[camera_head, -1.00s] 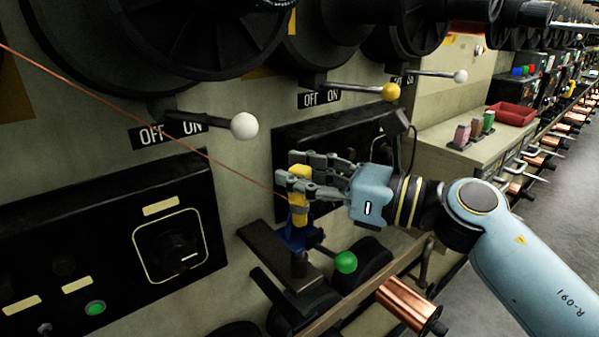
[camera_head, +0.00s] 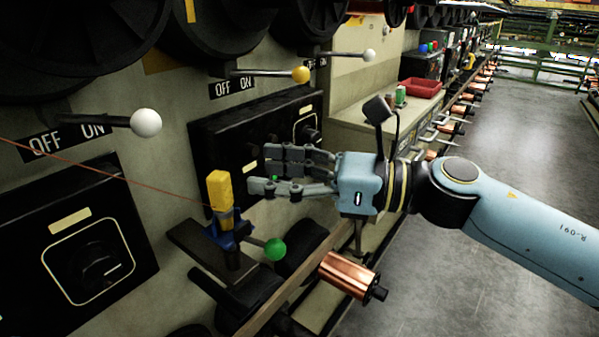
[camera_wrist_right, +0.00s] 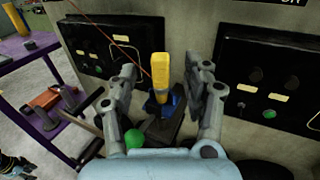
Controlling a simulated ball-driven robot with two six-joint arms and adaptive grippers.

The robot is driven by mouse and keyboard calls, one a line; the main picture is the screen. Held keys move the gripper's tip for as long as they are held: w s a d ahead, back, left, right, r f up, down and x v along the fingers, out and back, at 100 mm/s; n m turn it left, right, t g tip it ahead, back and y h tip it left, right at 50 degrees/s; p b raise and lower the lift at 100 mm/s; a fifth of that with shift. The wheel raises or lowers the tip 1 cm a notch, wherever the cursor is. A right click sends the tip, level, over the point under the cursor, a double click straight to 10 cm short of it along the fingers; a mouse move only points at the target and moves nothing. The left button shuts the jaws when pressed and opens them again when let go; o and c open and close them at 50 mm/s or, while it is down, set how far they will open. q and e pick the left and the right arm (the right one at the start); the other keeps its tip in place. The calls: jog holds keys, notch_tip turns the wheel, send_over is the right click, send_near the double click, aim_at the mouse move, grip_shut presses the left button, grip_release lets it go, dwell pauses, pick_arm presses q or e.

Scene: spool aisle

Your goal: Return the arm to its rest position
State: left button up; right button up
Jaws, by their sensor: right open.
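My right gripper (camera_head: 262,172) is open and empty, in front of the machine and to the right of a yellow-topped piece (camera_head: 219,187). That piece stands upright in a blue holder (camera_head: 229,238) on a dark bracket, apart from my fingers in the head view. In the right wrist view the yellow piece (camera_wrist_right: 159,68) shows between the two spread fingers, beyond them. A thin copper-coloured wire runs from the left to the yellow piece. My right arm comes in from the right. My left gripper is in neither view.
A green ball knob (camera_head: 275,249) and a copper spool (camera_head: 348,274) sit below my gripper. Levers with a white knob (camera_head: 146,123) and a yellow knob (camera_head: 300,75) stick out from the machine. A red tray (camera_head: 421,88) lies behind. The aisle floor (camera_head: 500,150) at right is clear.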

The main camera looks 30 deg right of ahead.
jog(key=shift+v, duration=1.95)
jog(key=w+d+f+m+t+h, duration=0.1)
jog(key=w+d+f+m+h, duration=0.15)
jog(key=f+m, duration=0.3)
jog(key=w+d+f+m+t+h, duration=0.1)
jog(key=d+f+m+t+h, duration=0.2)
jog(key=f, duration=0.4)
jog(key=s+d+f+m+g+h, duration=0.2)
jog(key=s+d+f+m+h, duration=0.1)
jog(key=f+m, duration=0.55)
jog(key=s+d+f+m+g+h, duration=0.25)
jog(key=f+m, duration=0.25)
jog(key=f, duration=0.6)
jog(key=s+f+m+g+h, duration=0.3)
jog(key=s+f+m+g, duration=0.2)
jog(key=s+f+m, duration=0.75)
jog(key=s+a+f+m+g, duration=0.1)
jog(key=s+f+m+g, duration=0.2)
jog(key=s, duration=0.8)
jog(key=s+a+f+m+g, duration=0.1)
jog(key=s+f+m+g, duration=0.2)
jog(key=s+f+m, duration=0.4)
jog(key=s+f, duration=0.2)
jog(key=s, duration=0.2)
jog(key=shift+s+a, duration=0.2)
jog(key=shift+a, duration=0.15)
